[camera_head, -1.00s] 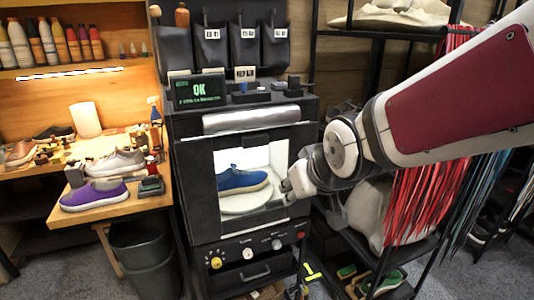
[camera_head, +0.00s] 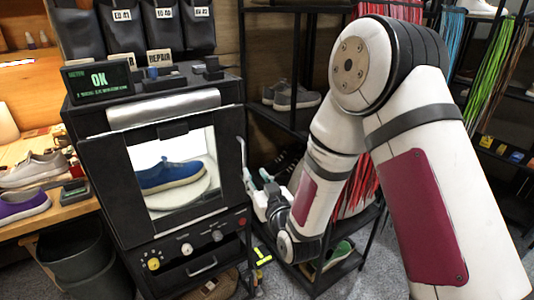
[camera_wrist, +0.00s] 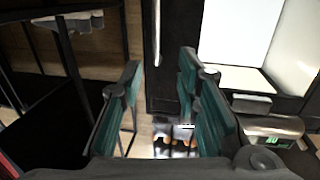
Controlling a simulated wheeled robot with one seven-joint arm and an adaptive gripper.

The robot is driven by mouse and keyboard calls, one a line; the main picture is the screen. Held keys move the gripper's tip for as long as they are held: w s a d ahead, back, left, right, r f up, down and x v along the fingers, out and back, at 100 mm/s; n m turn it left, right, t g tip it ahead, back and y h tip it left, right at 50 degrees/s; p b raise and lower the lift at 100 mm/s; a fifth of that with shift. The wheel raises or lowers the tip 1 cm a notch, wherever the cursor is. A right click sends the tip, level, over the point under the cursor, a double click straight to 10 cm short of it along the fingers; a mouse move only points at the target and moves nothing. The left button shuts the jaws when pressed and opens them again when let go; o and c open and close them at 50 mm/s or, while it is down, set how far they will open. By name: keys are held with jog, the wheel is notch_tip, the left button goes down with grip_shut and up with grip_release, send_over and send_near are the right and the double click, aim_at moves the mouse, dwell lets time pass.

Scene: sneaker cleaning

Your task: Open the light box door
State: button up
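The black light box (camera_head: 95,165) stands left of the middle in the head view, a blue sneaker (camera_head: 168,175) lit on a white turntable inside. The door (camera_head: 120,200) looks shut, its dark frame around a window. A thin upright silver handle (camera_head: 242,158) runs along its right edge; it also shows in the wrist view (camera_wrist: 157,30). My gripper (camera_head: 258,182) is just right of the handle. In the wrist view my gripper (camera_wrist: 157,85) is open, its teal-padded fingers apart, with the handle's lower end between them in the picture. I cannot tell whether they touch.
A black shelf rack (camera_head: 290,110) with grey shoes stands right of the box, close behind my arm. Knobs and a drawer (camera_head: 202,268) lie below the door. A workbench with shoes (camera_head: 25,205) and a dark bin (camera_head: 75,250) are at the left.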

aim_at(244, 155)
jog(key=x, duration=1.3)
jog(key=shift+w+d, duration=0.2)
jog(key=shift+w, duration=0.2)
grip_shut()
